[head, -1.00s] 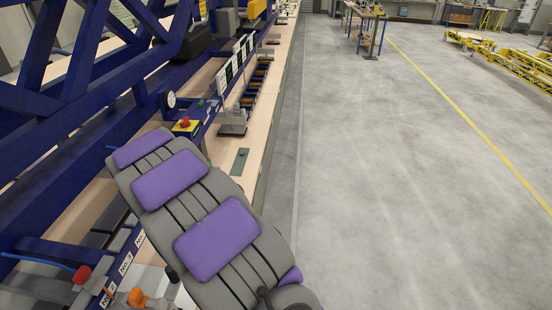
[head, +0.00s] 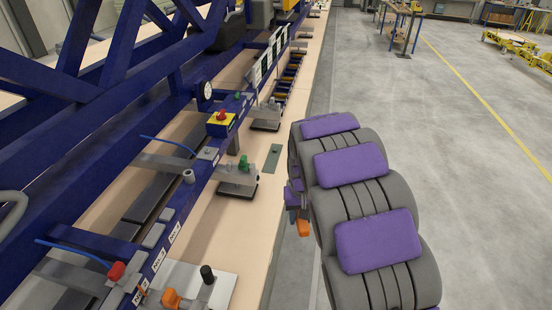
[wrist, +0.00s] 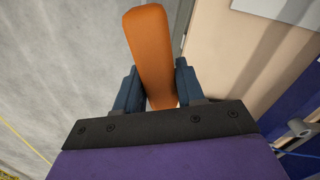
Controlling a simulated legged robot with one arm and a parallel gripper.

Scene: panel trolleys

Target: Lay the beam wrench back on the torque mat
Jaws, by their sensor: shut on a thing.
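My gripper (wrist: 158,86) is shut on an orange handle, the visible part of the beam wrench (wrist: 155,45), between its two blue-grey fingers in the wrist view. In the head view, an orange bit of the wrench (head: 303,228) shows beside my arm, over the bench's right edge. The rest of the wrench is hidden. A small flat green mat (head: 273,158) lies on the pale bench top, to the left of my arm. I cannot tell whether it is the torque mat.
The long pale bench (head: 222,215) carries a blue frame (head: 95,120), a red stop button on a yellow box (head: 221,122), metal fixtures and a grey plate with a black knob (head: 207,275). Open concrete floor (head: 455,170) lies to the right. A worktable (head: 405,20) stands far off.

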